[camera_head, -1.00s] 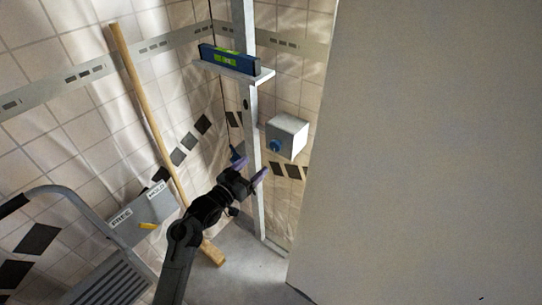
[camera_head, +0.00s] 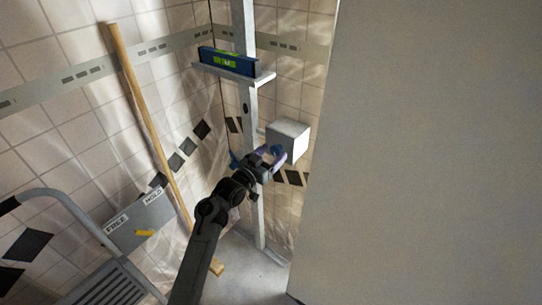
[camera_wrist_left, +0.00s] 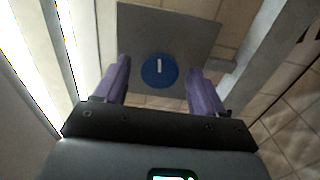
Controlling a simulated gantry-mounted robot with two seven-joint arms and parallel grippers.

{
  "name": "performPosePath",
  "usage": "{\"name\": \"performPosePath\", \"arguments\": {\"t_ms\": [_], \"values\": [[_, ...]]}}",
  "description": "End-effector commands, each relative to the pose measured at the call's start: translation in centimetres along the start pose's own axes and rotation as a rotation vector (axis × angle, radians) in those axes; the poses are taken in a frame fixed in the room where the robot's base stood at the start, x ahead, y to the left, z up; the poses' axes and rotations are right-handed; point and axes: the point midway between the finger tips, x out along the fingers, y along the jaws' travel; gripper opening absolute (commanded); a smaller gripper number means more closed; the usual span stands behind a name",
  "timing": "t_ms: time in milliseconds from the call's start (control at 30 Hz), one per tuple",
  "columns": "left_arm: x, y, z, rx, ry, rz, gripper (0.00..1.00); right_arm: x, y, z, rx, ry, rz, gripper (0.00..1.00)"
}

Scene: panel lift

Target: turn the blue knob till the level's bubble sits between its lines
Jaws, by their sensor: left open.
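The blue knob (camera_wrist_left: 158,71) shows in the left wrist view as a round disc with a white mark pointing up. It is on the face of a grey box (camera_wrist_left: 205,30), which also shows in the head view (camera_head: 291,138). My left gripper (camera_head: 271,157) is open at the knob, with its purple fingers (camera_wrist_left: 160,85) on either side of it and a gap visible on both sides. In the head view the gripper partly hides the knob. The blue level (camera_head: 229,65) with a green vial lies on a shelf of the upright post. The bubble is too small to place. My right gripper is not in view.
A wooden pole (camera_head: 150,135) leans on the tiled wall. A grey box with FREE and HOLD labels (camera_head: 139,220) and a yellow lever (camera_head: 145,233) sits at lower left, beside a step ladder (camera_head: 110,285). A large pale panel (camera_head: 420,150) fills the right.

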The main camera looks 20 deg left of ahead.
Motion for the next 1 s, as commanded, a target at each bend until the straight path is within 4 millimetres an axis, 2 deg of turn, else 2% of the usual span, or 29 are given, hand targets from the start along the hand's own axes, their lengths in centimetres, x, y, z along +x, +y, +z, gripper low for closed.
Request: {"name": "performPosePath", "arguments": {"t_ms": [100, 467, 767, 1000], "values": [[0.0, 0.0, 0.0, 0.000, 0.000, 0.000, 0.70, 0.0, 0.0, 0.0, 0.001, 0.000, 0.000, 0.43], [0.0, 0.0, 0.0, 0.000, 0.000, 0.000, 0.16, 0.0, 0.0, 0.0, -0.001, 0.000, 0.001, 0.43], [0.0, 0.0, -0.2, -0.041, -0.001, 0.000, 0.16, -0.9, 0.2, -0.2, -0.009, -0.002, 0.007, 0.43], [0.0, 0.1, -0.5, -0.179, -0.002, 0.001, 0.16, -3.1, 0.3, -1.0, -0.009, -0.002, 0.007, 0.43]]}}
